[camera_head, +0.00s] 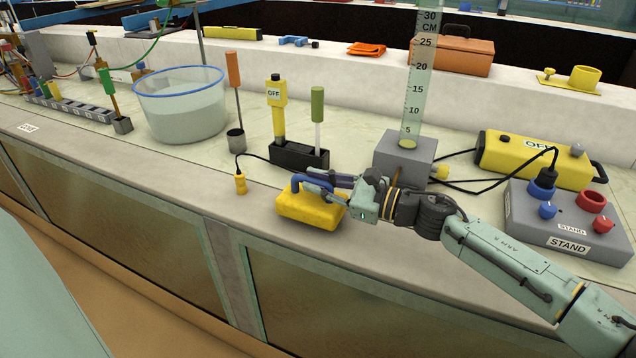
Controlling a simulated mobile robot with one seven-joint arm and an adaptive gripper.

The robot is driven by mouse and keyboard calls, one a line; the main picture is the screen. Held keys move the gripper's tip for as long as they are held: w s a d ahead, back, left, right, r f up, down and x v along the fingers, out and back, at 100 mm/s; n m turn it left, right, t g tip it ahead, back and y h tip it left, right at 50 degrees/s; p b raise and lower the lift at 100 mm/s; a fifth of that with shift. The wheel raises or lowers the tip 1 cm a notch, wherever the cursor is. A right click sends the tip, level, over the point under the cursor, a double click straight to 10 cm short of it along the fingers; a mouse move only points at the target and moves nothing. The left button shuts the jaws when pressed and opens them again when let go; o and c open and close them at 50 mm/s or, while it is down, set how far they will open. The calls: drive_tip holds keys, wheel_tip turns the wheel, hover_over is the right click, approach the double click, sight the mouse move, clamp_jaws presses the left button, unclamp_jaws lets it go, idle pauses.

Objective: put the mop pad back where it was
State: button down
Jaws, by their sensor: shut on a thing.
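The mop pad, as I take it, is a yellow block (311,211) with a blue handle on top. It is level at the front ledge of the bench, in the middle of the view. My gripper (309,187) reaches in from the right and is shut on the blue handle. The fingers hide part of the handle. I cannot tell whether the pad rests on the ledge or hangs just above it.
A small yellow plug (240,184) on a black cord lies left of the pad. Behind stand a black holder (299,155), a clear water tub (182,108) and a measuring column (420,85). The grey stand box (568,227) is at right.

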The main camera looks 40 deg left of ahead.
drive_tip(key=shift+f+b, duration=0.6)
drive_tip(key=shift+b, duration=0.15)
drive_tip(key=c, duration=1.5)
unclamp_jaws()
drive_tip(key=shift+d, duration=0.1)
drive_tip(key=v, duration=1.2)
drive_tip(key=shift+r, duration=0.15)
